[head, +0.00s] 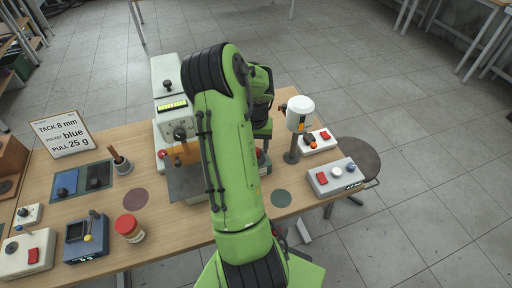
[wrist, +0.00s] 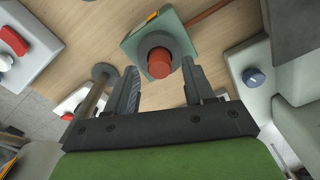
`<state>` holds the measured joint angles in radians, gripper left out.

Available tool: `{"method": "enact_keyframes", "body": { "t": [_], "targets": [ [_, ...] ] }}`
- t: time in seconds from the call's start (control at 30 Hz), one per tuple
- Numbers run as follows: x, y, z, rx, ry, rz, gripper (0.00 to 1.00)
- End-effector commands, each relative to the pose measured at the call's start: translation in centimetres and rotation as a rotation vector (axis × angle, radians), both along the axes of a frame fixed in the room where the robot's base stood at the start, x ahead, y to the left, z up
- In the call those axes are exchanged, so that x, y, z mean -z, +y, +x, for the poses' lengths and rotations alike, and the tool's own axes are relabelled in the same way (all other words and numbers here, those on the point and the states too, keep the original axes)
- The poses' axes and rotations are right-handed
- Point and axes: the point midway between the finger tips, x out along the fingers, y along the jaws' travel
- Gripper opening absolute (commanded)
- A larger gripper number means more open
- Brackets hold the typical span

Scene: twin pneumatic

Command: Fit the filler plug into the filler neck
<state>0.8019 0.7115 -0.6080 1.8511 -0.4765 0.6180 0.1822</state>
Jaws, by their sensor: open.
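A short red-orange cylinder (wrist: 159,64) stands in a dark round collar on a grey-green box (wrist: 182,42) in the wrist view. It may be the filler plug, but I cannot tell for sure. My gripper (wrist: 163,84) is open, with its two dark fingers apart. The cylinder shows between and just beyond the fingertips, with nothing held. In the head view my green arm covers the gripper and most of this area. I cannot pick out the filler neck with certainty in either view.
A post (head: 291,150) carrying a white canister (head: 299,112) stands right of my arm; its round foot (wrist: 103,72) is close to my left finger. Switch boxes (head: 335,178) lie at the table's right. A red-lidded jar (head: 130,228) stands at the front left.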

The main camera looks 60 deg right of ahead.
Motion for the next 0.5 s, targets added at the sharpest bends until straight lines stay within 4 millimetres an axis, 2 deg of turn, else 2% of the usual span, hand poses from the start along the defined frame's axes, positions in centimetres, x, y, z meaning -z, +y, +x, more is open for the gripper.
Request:
{"method": "enact_keyframes", "body": {
  "t": [0.03, 0.1, 0.3, 0.4, 0.5],
  "targets": [
    [-1.7, -0.1, 0.1, 0.0, -0.004, -0.005, 0.53],
    [-3.8, -0.1, 0.1, -0.001, -0.005, -0.006, 0.53],
    [-8.6, -0.1, 0.0, 0.0, -0.002, -0.003, 0.53],
    [-9.9, 0.0, 0.0, 0.0, -0.001, -0.003, 0.53],
    [-10.3, 0.0, 0.0, 0.0, 0.0, -0.001, 0.53]
  ]
}}
